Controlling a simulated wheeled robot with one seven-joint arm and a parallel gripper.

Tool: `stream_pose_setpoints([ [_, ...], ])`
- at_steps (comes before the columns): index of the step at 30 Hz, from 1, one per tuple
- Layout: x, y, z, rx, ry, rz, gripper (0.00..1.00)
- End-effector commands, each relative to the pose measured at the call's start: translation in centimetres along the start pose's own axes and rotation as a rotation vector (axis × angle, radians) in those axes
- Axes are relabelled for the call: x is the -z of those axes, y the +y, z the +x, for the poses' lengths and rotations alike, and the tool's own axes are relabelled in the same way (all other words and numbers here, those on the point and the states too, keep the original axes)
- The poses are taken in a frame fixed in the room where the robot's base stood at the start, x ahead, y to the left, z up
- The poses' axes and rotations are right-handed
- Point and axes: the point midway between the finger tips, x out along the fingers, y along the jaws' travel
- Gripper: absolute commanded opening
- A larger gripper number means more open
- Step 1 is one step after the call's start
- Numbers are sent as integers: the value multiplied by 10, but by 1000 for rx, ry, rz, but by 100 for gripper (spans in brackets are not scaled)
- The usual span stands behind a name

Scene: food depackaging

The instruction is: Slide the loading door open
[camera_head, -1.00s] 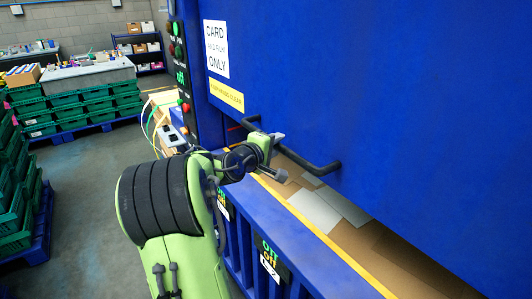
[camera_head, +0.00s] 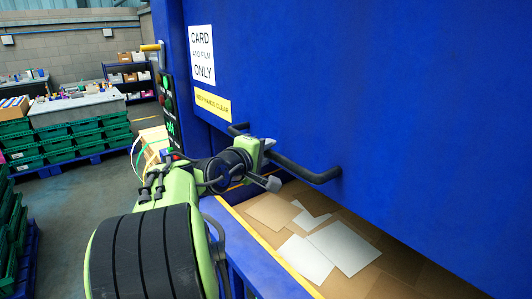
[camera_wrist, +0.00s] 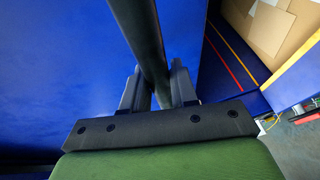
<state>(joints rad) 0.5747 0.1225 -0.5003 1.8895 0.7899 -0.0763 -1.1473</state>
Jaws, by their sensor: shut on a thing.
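The blue loading door (camera_head: 350,80) fills the right of the head view, with a dark bar handle (camera_head: 305,172) along its lower part. My gripper (camera_head: 268,146) is at the left part of that handle. In the wrist view the handle (camera_wrist: 142,35) runs between the two fingers of my gripper (camera_wrist: 158,90), which are shut on it. Below the door's lower edge is a wide opening, showing brown card and white sheets (camera_head: 330,248) inside. The fingertips are partly hidden in the head view by my wrist.
A blue front wall with a yellow-striped edge (camera_head: 262,243) bounds the opening below. A control panel (camera_head: 168,105) stands left of the door. Green crates (camera_head: 75,140) stand at the left, with grey floor (camera_head: 100,190) between.

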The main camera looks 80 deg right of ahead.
Motion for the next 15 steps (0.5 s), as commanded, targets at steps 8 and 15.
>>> stream_pose_setpoints([
  [8, 0, 1, 0, -5, 1, 2, 34],
  [15, 0, -1, 0, -1, 1, 1, 48],
])
